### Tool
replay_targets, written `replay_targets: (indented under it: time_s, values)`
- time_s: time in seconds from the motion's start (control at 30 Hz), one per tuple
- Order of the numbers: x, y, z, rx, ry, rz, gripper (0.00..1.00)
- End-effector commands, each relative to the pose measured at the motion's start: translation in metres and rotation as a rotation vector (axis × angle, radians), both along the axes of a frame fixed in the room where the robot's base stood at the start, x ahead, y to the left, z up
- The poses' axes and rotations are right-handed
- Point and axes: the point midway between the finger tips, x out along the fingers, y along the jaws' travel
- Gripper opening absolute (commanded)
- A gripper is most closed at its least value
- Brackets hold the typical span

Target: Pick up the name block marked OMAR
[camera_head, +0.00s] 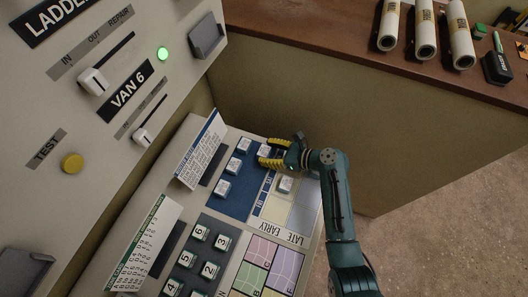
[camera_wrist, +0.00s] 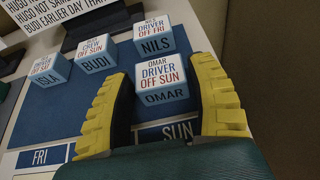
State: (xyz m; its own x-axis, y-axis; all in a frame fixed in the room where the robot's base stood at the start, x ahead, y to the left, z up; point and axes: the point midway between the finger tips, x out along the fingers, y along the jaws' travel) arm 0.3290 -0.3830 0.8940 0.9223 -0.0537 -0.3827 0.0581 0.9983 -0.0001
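The white and blue name block OMAR (camera_wrist: 164,84) stands upright on the blue field of the board, its top reading DRIVER OFF SUN. My gripper (camera_wrist: 160,100) is open in the wrist view, with one yellow ribbed finger on each side of the block. A gap shows between the block and the left finger; the right finger is close to it, and I cannot tell if they touch. In the head view my gripper (camera_head: 269,152) reaches in from the right at the block's far end of the blue field, and the block (camera_head: 264,149) is partly hidden by the fingers.
Blocks NILS (camera_wrist: 153,36), BUDI (camera_wrist: 97,55) and ISLA (camera_wrist: 47,72) stand just beyond OMAR. Another block (camera_head: 285,184) sits on the pale field near my gripper. An upright note card (camera_head: 203,149) edges the board. Rolled tubes (camera_head: 425,30) lie on the back counter.

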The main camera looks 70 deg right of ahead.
Motion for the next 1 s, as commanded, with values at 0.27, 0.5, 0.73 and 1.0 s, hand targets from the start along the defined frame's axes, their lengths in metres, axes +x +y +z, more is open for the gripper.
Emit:
replay_targets:
  time_s: [0.27,0.5,0.73,1.0]
  values:
    - [0.0,0.0,0.0,0.0,0.0,0.0,0.19]
    - [0.0,0.0,0.001,0.0,0.0,0.0,0.19]
    - [0.0,0.0,0.043,-0.004,-0.003,0.001,0.19]
    - [0.0,0.0,0.094,-0.001,0.0,0.001,0.19]
